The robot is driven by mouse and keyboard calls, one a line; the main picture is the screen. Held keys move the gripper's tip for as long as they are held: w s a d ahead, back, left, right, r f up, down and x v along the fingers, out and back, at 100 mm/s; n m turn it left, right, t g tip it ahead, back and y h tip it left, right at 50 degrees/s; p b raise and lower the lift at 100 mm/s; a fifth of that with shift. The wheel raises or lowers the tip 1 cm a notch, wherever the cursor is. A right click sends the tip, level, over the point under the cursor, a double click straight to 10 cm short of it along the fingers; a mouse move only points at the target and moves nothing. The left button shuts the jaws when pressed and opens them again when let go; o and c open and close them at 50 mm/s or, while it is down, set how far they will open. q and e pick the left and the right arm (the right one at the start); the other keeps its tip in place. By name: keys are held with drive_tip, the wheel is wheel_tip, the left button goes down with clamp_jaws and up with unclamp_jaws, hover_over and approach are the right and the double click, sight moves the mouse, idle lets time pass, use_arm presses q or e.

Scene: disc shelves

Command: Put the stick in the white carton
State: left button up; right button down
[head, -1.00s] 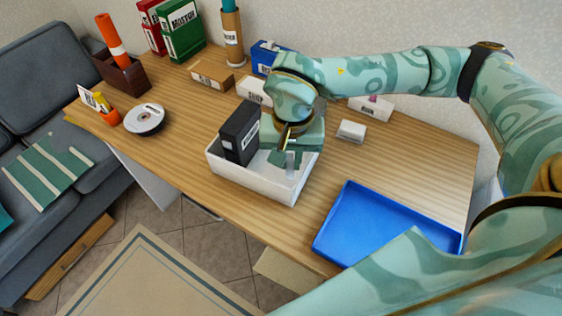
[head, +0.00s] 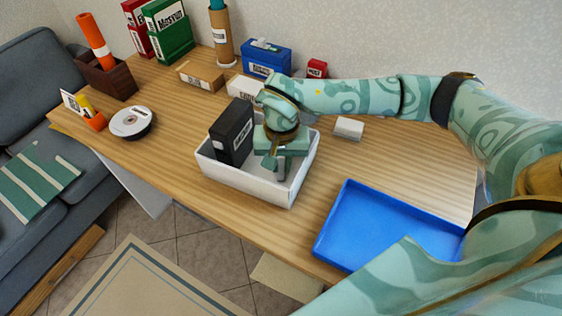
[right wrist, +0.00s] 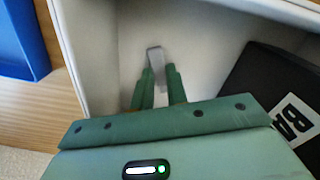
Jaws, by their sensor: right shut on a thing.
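The white carton (head: 240,184) is an open box on the wooden desk, with a black box (head: 232,132) standing in its left part. My right gripper (head: 273,164) is over the right part of the carton, with its fingers pointing down inside the rim. In the right wrist view the gripper (right wrist: 160,84) is shut on a small grey stick (right wrist: 156,61). The stick's tip shows beyond the fingers, between the carton's white walls (right wrist: 82,45). I cannot tell whether the stick touches the carton floor. My left gripper is not in view.
A blue tray (head: 385,222) lies right of the carton. A small white box (head: 349,128) stands behind it. Folders (head: 163,30), a cardboard tube (head: 221,40) and a blue box (head: 266,56) line the back.

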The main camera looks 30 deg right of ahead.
sight(281, 168)
drive_tip(key=shift+f, duration=0.15)
drive_tip(key=c, duration=1.4)
unclamp_jaws()
wheel_tip(281, 168, up, 12)
drive_tip(key=p, duration=0.3)
drive_tip(key=shift+r, duration=0.2)
